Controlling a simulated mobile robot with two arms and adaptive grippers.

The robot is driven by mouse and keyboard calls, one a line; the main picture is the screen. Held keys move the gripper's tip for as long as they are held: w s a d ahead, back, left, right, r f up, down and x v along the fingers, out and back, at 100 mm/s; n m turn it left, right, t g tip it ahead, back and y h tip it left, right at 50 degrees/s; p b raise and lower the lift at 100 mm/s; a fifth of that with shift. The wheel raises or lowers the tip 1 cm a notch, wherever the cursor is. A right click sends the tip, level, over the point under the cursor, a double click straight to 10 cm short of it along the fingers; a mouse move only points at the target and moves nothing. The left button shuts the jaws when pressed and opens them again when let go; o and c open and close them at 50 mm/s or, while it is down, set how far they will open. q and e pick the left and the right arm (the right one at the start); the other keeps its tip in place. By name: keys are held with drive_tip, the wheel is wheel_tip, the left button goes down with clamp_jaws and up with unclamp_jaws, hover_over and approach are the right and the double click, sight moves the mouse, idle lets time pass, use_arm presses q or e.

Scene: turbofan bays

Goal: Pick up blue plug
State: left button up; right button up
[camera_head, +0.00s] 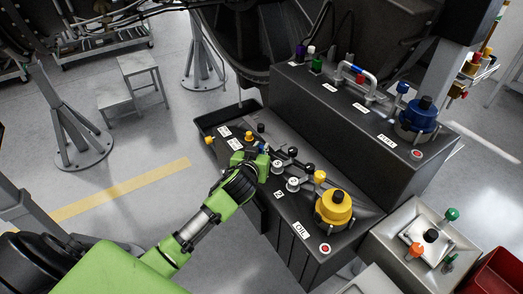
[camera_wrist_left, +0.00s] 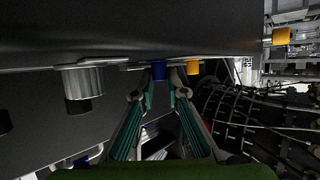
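A small blue plug (camera_wrist_left: 159,70) shows in the left wrist view, in line with the gap between my left fingertips. In the head view a bit of blue (camera_head: 262,148) shows at the tip of my left gripper (camera_head: 252,163), over the lower black bench marked OIL. In the wrist view the left gripper (camera_wrist_left: 159,93) has its two green-padded fingers spread, with a clear gap between them. The fingertips are close to the plug; I cannot tell whether they touch it. The gripper partly hides the plug in the head view. My right gripper is not in view.
Yellow plugs (camera_head: 249,136) and black knobs stand near the gripper. A large yellow cap (camera_head: 334,207) is at the right. The higher FUEL bench (camera_head: 330,110) rises behind, with a blue cap (camera_head: 417,117). A grey box (camera_head: 420,240) and red bin (camera_head: 497,275) stand at right.

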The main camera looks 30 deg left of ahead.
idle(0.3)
use_arm(q)
drive_tip(key=shift+r, duration=0.3)
wheel_tip(320, 180, up, 2)
drive_tip(key=shift+r+b, duration=0.1)
drive_tip(key=shift+b, duration=0.65)
drive_tip(key=s+r+b, duration=0.1)
drive_tip(key=s+r, duration=0.9)
drive_tip(key=s, duration=0.4)
drive_tip(key=shift+a+r, duration=0.15)
drive_tip(key=shift+a, duration=0.05)
